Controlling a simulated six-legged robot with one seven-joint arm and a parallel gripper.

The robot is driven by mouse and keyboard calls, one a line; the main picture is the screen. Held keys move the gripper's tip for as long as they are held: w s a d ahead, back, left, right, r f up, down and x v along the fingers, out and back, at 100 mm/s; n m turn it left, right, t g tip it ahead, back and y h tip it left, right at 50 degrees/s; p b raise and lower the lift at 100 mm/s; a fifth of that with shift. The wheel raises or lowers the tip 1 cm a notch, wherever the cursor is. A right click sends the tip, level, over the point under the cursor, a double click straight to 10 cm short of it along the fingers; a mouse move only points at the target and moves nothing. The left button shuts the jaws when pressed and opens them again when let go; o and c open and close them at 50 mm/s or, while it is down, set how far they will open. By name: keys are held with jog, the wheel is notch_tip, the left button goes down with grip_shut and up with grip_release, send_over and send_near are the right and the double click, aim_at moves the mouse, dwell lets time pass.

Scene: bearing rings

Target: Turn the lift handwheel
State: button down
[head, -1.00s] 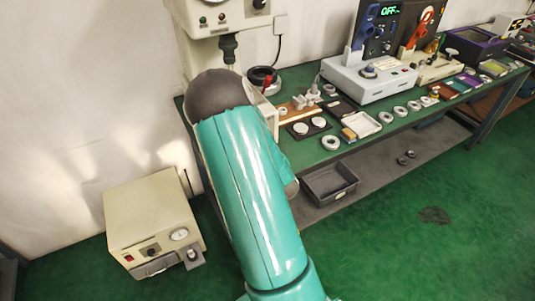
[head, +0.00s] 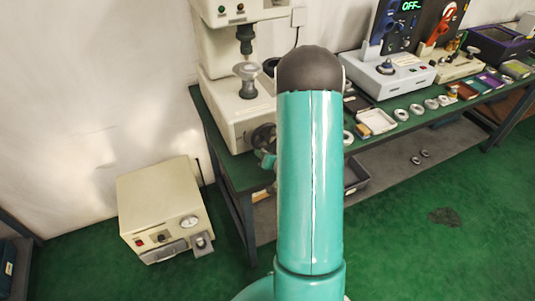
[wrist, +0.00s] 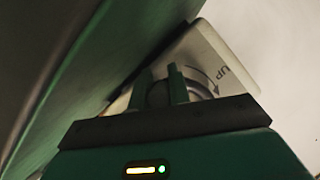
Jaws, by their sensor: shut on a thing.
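The lift handwheel (head: 262,137) is a dark wheel on the front of the cream tester's base in the head view, partly hidden by my teal arm. My gripper's fingers (wrist: 163,88) show in the wrist view beside a curved arrow and the word UP on a pale panel (wrist: 231,70). They are shut on the handwheel, whose dark part (wrist: 159,96) lies between them. In the head view, a bit of my gripper's teal housing (head: 268,160) shows by the wheel. The lift's round metal anvil (head: 246,75) stands below the dark spindle (head: 245,40), with a gap between them.
The green bench (head: 226,164) carries a grey device reading OFF (head: 392,76), a white tray (head: 376,122) and several rings (head: 401,114). A cream box with a gauge (head: 165,210) stands on the floor at left.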

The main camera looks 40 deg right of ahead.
jog(key=m, duration=0.1)
jog(key=a+r+m+t+y, duration=0.1)
jog(key=shift+w+a+m, duration=0.2)
jog(key=shift+m, duration=0.1)
jog(key=m, duration=0.1)
jog(key=a+r+m+t+y, duration=0.1)
jog(key=shift+w+r+m, duration=0.15)
jog(key=shift+r+m, duration=0.05)
jog(key=shift+m, duration=0.2)
jog(key=shift+w+a+r+m+t+y, duration=0.15)
jog(key=shift+r+m+t, duration=0.15)
jog(key=shift+m, duration=0.25)
jog(key=shift+s+a+r+m+t+y, duration=0.1)
jog(key=shift+r+m+t+y, duration=0.15)
jog(key=shift+m, duration=0.3)
jog(key=shift+a+r+m+t, duration=0.15)
jog(key=shift+r+m+t, duration=0.6)
jog(key=shift+m, duration=0.75)
jog(key=shift+r, duration=0.15)
jog(key=c, duration=1.3)
grip_release()
jog(key=shift+w, duration=0.1)
jog(key=s, duration=0.4)
jog(key=s+d, duration=0.1)
jog(key=s, duration=0.8)
jog(key=shift+s+d+f, duration=0.2)
jog(key=shift+s+f, duration=0.05)
jog(key=shift+s, duration=0.15)
